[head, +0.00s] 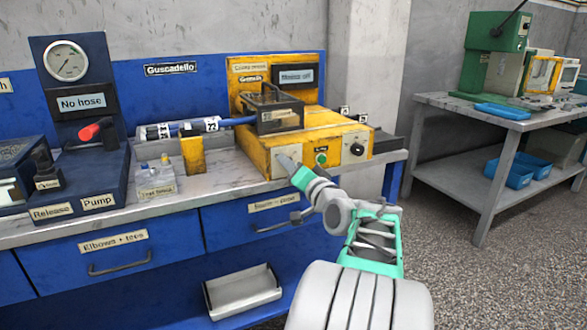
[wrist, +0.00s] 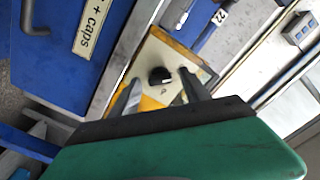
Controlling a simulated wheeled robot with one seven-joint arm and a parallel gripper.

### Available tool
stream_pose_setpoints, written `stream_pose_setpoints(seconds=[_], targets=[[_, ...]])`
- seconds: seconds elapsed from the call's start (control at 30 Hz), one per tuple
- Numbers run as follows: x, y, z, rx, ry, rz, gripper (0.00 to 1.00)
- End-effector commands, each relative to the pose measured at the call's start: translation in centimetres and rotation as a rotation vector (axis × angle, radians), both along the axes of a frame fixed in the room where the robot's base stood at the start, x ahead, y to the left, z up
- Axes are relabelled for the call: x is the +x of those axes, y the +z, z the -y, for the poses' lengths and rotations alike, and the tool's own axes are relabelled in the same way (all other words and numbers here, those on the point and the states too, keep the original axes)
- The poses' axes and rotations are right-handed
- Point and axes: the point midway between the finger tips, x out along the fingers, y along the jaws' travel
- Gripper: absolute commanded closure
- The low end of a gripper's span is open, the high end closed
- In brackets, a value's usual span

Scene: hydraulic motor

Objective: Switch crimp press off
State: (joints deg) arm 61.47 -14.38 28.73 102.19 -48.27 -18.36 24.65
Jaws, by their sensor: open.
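The yellow crimp press (head: 262,150) stands on the bench, with a black toothed die block on top. Its front has a green button (head: 321,158) and a black knob (head: 357,149) on the right. My gripper (head: 288,163) reaches to the left part of this front, hiding some of it in the head view. In the wrist view my gripper (wrist: 162,93) is open, one finger on each side of a black rotary switch (wrist: 160,76) on a pale panel. The fingers look apart from the switch. Whether any finger touches the panel cannot be told.
The bench top (head: 215,183) holds a yellow block (head: 193,154), a clear box (head: 156,180) and hoses left of the press. A gauge stand (head: 78,85) is farther left. A drawer handle (head: 290,222) sticks out below my gripper. A second table (head: 450,102) stands at right.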

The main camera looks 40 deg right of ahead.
Motion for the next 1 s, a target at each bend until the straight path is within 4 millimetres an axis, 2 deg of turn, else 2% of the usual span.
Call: stream_pose_setpoints(seconds=[0.17, 0.4, 0.5, 0.9, 1.0], targets=[[-1.1, 0.2, -0.2, 0.000, -0.004, 0.001, 0.45], [-5.8, 0.2, -1.5, 0.001, -0.006, 0.000, 0.45], [-7.1, 0.1, -1.9, 0.000, -0.003, 0.000, 0.45], [-7.5, 0.0, -2.2, 0.000, 0.000, 0.000, 0.45], [-6.9, 0.6, -3.0, -0.005, 0.015, -0.021, 0.45]])
